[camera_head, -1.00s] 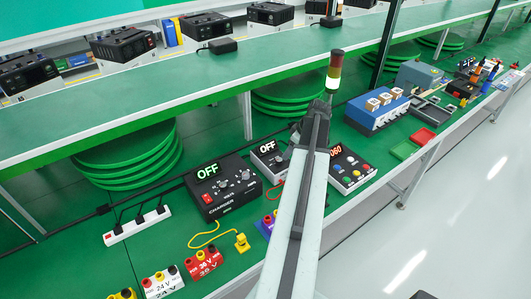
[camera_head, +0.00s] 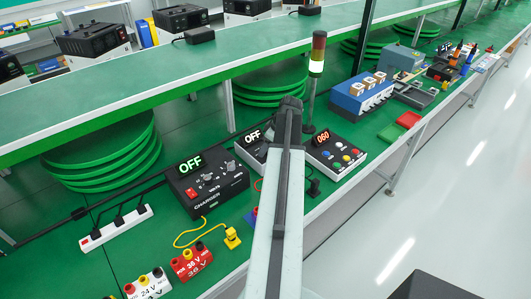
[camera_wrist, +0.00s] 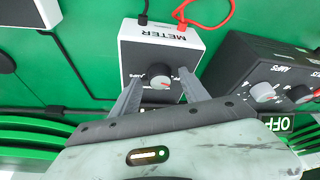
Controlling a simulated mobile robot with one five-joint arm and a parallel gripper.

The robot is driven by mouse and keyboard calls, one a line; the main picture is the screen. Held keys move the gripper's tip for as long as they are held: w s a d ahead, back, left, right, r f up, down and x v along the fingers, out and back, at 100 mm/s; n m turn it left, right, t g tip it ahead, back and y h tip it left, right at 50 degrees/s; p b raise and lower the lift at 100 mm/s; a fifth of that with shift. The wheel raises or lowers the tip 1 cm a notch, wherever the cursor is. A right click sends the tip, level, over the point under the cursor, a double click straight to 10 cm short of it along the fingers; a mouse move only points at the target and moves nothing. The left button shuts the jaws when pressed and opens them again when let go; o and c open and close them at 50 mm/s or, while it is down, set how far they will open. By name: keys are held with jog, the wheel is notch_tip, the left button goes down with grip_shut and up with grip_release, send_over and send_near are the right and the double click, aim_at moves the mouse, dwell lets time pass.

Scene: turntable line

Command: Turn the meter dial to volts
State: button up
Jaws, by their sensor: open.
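The meter (camera_wrist: 160,45) is a white box with a dark face. It lies upside down in the wrist view, with a red and a black lead at its top edge. Its grey round dial (camera_wrist: 160,76) has a red mark and sits between the spread fingers of my gripper (camera_wrist: 159,77). The gripper is open, one finger on each side of the dial; I cannot tell whether they touch it. In the head view the meter (camera_head: 241,154) shows OFF on its display, and my arm hides its right part and the dial.
The black charger (camera_head: 207,205) stands close left of the meter, also reading OFF. A button box (camera_head: 325,164) reading 060 and a signal tower (camera_head: 316,60) stand to the right. Red and white terminal blocks (camera_head: 191,264) lie in front. An upper shelf runs behind.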

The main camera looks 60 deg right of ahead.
grip_shut()
jog(key=shift+a+r, duration=0.1)
jog(key=shift+a, duration=0.05)
jog(key=shift+m+h, duration=0.9)
jog(key=shift+m, duration=1.4)
jog(key=shift+w+a+m+g+h, duration=0.1)
jog(key=shift+m+g+h, duration=0.3)
jog(key=shift+m, duration=0.9)
jog(key=shift+m+g+h, duration=0.3)
jog(key=shift+m+h, duration=0.2)
jog(key=shift+m, duration=0.8)
grip_release()
